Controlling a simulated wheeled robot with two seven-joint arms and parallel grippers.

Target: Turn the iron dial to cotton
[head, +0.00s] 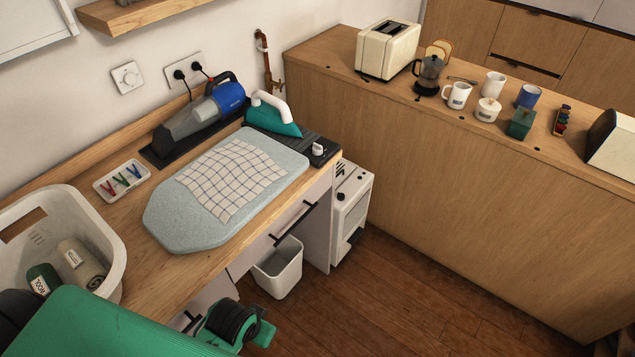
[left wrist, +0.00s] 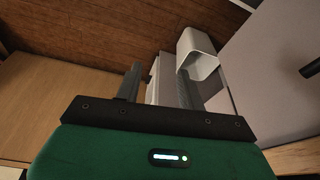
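The iron (head: 275,128) has a teal body and a white handle. It stands at the back of the counter, on or against a dark base beside the ironing pad. A small white dial (head: 318,149) sits at the right end of that dark base, near the counter's right edge; its markings are too small to read. In the left wrist view my left gripper (left wrist: 160,75) has its two dark fingers apart with nothing visibly held. It points down towards the floor and bin, away from the dial. Green parts of my left arm show low in the head view. My right gripper is not in view.
A pale blue ironing pad (head: 173,215) with a checked cloth (head: 235,178) covers the counter's middle. A handheld vacuum (head: 205,112) lies behind it. A white basket (head: 112,240) stands at the left. A white bin (head: 278,268) is below the drawer handle (head: 296,224).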

